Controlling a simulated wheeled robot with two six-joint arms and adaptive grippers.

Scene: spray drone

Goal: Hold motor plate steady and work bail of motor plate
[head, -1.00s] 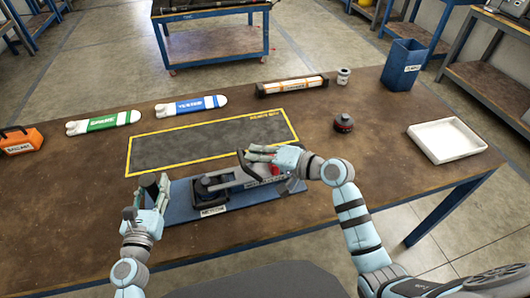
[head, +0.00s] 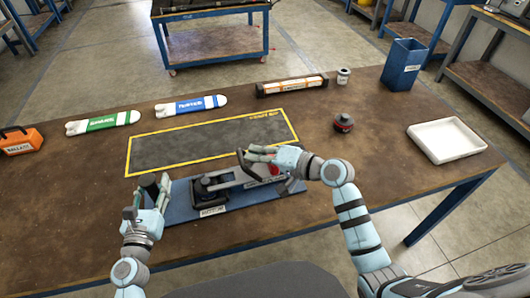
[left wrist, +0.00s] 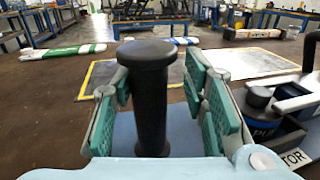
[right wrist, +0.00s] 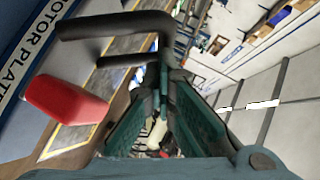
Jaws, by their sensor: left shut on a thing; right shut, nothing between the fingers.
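The motor plate is a blue base (head: 180,193) near the front of the bench, carrying a dark clamp-like fixture (head: 213,187). A black upright post (left wrist: 150,95) with a round cap stands at its left end. My left gripper (head: 156,190) is shut on this post, with green finger pads on both sides of it. The black bail (head: 243,161) rises toward the plate's right part; in the right wrist view it is a bent bar (right wrist: 115,25). My right gripper (head: 252,155) is shut and empty beside the bail; contact is unclear. A red block (right wrist: 65,100) shows nearby.
Behind the plate lies a yellow-bordered dark mat (head: 210,142), bare. Green-banded (head: 103,121) and blue-banded (head: 190,106) pieces lie farther back. A small dark, red-based part (head: 343,124) and a white tray (head: 446,141) are at right, with a blue bin (head: 403,65) behind.

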